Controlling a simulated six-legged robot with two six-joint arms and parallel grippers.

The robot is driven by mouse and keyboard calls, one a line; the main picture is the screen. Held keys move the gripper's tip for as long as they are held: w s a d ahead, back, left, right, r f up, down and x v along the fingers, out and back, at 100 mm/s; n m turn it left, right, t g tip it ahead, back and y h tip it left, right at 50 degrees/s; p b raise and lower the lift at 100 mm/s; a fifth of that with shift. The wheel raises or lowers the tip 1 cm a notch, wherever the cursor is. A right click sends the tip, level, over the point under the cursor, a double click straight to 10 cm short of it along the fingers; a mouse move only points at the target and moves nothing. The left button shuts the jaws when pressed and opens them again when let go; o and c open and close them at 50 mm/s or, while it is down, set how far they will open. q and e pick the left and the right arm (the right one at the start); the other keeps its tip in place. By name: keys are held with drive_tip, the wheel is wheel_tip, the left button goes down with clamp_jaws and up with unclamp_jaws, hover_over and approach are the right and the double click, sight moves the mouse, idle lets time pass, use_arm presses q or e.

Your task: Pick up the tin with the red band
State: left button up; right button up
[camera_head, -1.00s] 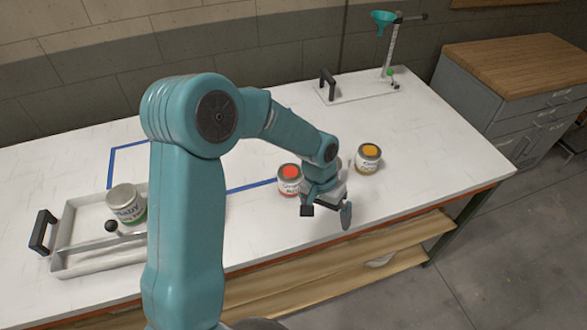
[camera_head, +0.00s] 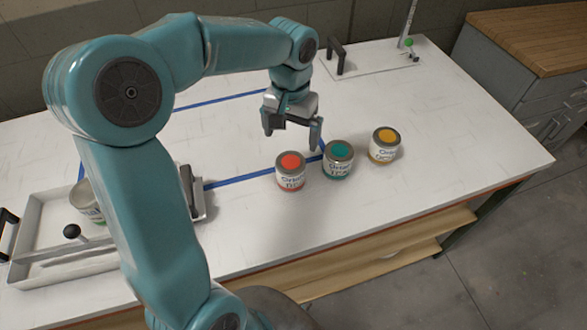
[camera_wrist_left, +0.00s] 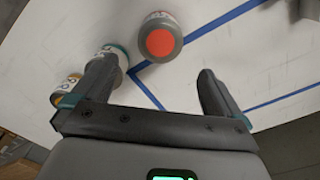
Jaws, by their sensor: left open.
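The tin with the red band (camera_head: 290,172) stands upright on the white table, with a red spot on its lid. It also shows at the top of the left wrist view (camera_wrist_left: 160,38), ahead of the fingers and apart from them. My left gripper (camera_head: 291,138) is open and empty above the table, behind the red tin in the head view. In the left wrist view its two fingers (camera_wrist_left: 158,88) are spread wide. My right gripper is not in view.
A teal-lidded tin (camera_head: 338,160) stands close to the right of the red one, and a yellow-lidded tin (camera_head: 385,145) beyond it. A tray (camera_head: 30,225) with a green-banded tin (camera_head: 88,203) is at left. Blue tape (camera_head: 235,181) marks the table. A stand base (camera_head: 375,62) is at the back.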

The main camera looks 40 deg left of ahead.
sight(290, 163)
use_arm(q)
drive_tip(key=f, duration=0.2)
drive_tip(key=s+f, duration=0.1)
drive_tip(key=f, duration=0.1)
drive_tip(key=shift+s+a, duration=0.2)
drive_tip(key=shift+w+d+f, duration=0.15)
drive_tip(key=shift+w+f, duration=0.1)
drive_tip(key=shift+f, duration=0.4)
drive_tip(key=shift+w+d+f, duration=0.15)
drive_tip(key=shift+w+f, duration=0.05)
drive_tip(key=shift+f, duration=0.4)
drive_tip(key=shift+w+f, duration=0.1)
drive_tip(key=shift+f, duration=0.15)
wheel_tip(290, 163, down, 4)
drive_tip(key=shift+f+p, duration=0.25)
drive_tip(key=shift+p, duration=0.15)
drive_tip(key=shift+f, duration=0.4)
drive_tip(key=shift+s+r, duration=0.1)
drive_tip(key=shift+s, duration=0.2)
drive_tip(key=shift+c, duration=0.9)
drive_tip(key=c, duration=0.9)
